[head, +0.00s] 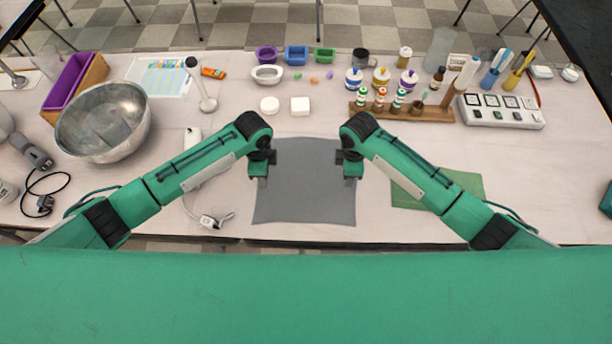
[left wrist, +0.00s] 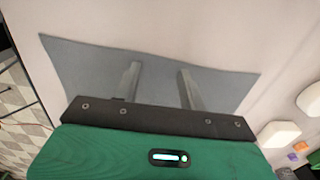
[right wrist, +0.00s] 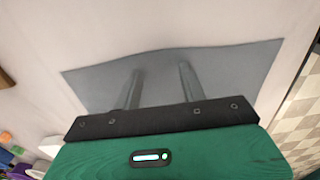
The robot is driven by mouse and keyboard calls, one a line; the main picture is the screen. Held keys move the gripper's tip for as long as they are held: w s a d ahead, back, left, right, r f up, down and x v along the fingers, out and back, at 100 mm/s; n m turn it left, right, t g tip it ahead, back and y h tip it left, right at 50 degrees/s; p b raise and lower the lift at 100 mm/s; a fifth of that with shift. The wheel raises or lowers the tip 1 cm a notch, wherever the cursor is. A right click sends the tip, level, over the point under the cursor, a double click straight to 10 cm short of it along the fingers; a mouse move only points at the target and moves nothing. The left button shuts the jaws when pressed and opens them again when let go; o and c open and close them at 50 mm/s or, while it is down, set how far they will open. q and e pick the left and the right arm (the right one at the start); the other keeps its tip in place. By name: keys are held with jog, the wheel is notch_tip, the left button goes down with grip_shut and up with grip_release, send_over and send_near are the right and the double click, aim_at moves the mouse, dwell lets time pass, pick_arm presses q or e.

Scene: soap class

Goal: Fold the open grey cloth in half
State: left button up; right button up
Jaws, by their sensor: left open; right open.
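The grey cloth (head: 305,195) lies open and flat on the table, roughly square. It also shows in the left wrist view (left wrist: 90,70) and in the right wrist view (right wrist: 225,75). My left gripper (head: 259,170) is over the cloth's left edge in the head view, open and empty; its spread fingers show above the cloth in the left wrist view (left wrist: 158,75). My right gripper (head: 350,172) is over the cloth's right edge, open and empty, with its spread fingers also over cloth in the right wrist view (right wrist: 160,75). I cannot tell whether the fingertips touch the cloth.
A green cloth (head: 465,183) lies under my right arm. A white plug with cable (head: 212,221) lies left of the grey cloth. Soap pieces (head: 300,106), moulds and bottles stand behind it. A metal bowl (head: 75,140) is at left, a wooden rack (head: 430,113) at back right.

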pick_arm(q)
jog(key=shift+f, duration=0.1)
jog(key=shift+c, duration=0.2)
pick_arm(e)
jog(key=shift+f, duration=0.1)
jog(key=shift+c, duration=0.2)
pick_arm(q)
grip_shut()
pick_arm(e)
jog(key=shift+s, duration=0.1)
grip_shut()
